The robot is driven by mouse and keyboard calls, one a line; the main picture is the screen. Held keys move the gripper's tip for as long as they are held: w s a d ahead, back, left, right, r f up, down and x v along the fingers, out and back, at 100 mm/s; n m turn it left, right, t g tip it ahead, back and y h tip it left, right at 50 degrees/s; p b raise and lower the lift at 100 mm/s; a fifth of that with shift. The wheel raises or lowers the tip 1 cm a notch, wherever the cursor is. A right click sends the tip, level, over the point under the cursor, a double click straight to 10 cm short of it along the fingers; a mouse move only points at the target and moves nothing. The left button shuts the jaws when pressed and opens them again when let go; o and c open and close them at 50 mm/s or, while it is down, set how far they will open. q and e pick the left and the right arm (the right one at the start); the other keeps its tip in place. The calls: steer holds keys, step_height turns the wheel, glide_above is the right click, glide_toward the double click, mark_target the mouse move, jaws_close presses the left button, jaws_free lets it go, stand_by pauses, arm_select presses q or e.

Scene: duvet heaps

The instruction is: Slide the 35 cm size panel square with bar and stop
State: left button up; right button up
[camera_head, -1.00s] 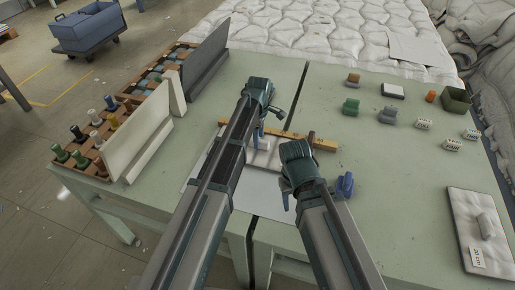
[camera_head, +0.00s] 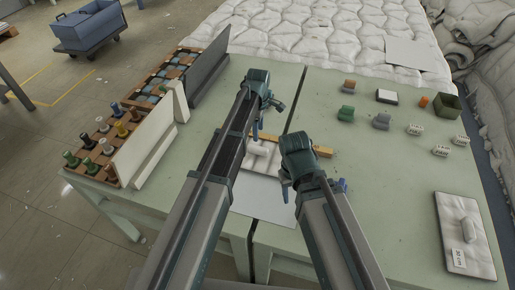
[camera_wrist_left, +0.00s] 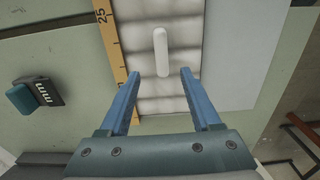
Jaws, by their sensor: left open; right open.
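A white quilted panel (camera_head: 262,158) with a raised white bar handle lies on the green table. In the left wrist view the panel (camera_wrist_left: 185,82) and its bar (camera_wrist_left: 161,52) lie ahead of my left gripper (camera_wrist_left: 159,72), which is open with nothing between its fingers. The head view shows my left gripper (camera_head: 258,134) over the panel. A yellow ruler (camera_wrist_left: 117,62) runs along the panel's edge. A blue and black block (camera_wrist_left: 38,95) lies apart beyond the ruler. My right gripper (camera_head: 286,186) is open, right of the panel; its fingertips are partly hidden.
Small blocks and a green box (camera_head: 446,106) stand at the back right. Upright boards (camera_head: 146,150) and peg trays (camera_head: 98,150) line the left.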

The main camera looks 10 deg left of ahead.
arm_select(q)
step_height(320, 180, up, 5)
steer(key=p, duration=0.4)
steer(key=shift+r, duration=0.15)
steer(key=s+d+m+y, duration=0.1)
steer(key=s+m, duration=1.8)
steer(key=s, duration=0.7)
steer(key=shift+s+d+m, duration=0.15)
steer(key=shift+d+m, duration=0.15)
steer(key=shift+d, duration=0.05)
